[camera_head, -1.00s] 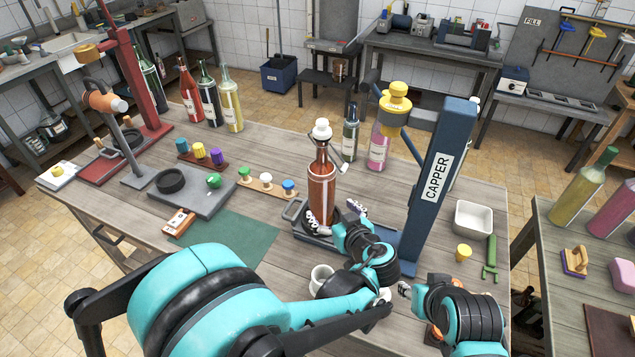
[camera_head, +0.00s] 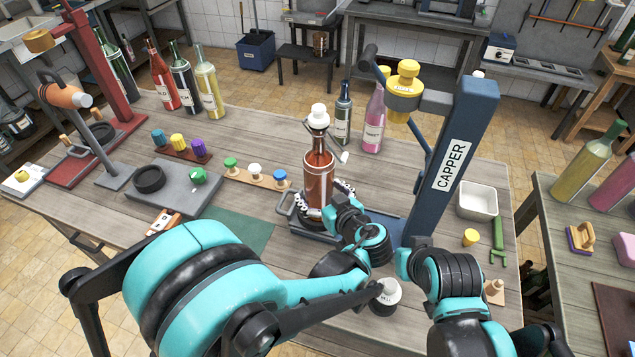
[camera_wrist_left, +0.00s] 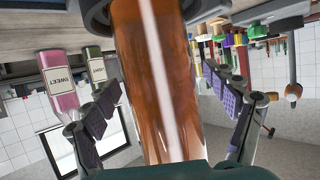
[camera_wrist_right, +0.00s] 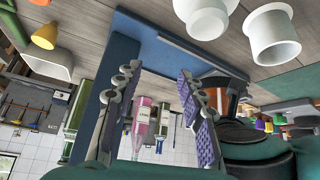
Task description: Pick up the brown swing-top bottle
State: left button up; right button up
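The brown swing-top bottle (camera_head: 319,172) stands upright on the capper's base, with a white stopper and a wire bail hanging at its right. In the left wrist view its brown glass (camera_wrist_left: 160,85) fills the middle. My left gripper (camera_head: 325,199) is low at the bottle, one finger on each side. In the left wrist view its fingers are spread, with a gap visible beside the right finger. My right gripper (camera_wrist_right: 157,78) is open and empty in the right wrist view; its fingers are hidden in the head view. The bottle's foot is partly hidden by my left gripper.
The blue capper column (camera_head: 456,165) with its yellow head (camera_head: 404,85) stands right of the bottle. A pink bottle (camera_head: 374,122) and a dark bottle (camera_head: 343,117) stand behind. A white bell-shaped piece (camera_head: 385,293) is near my arms. A white bin (camera_head: 477,200) is at right.

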pick_arm(q)
jog(key=shift+w+a+f, duration=0.1)
jog(key=shift+w, duration=0.05)
jog(key=c, duration=1.7)
jog(key=shift+c, duration=0.2)
pick_arm(e)
jog(key=shift+w+a, duration=0.1)
jog(key=shift+w, duration=0.05)
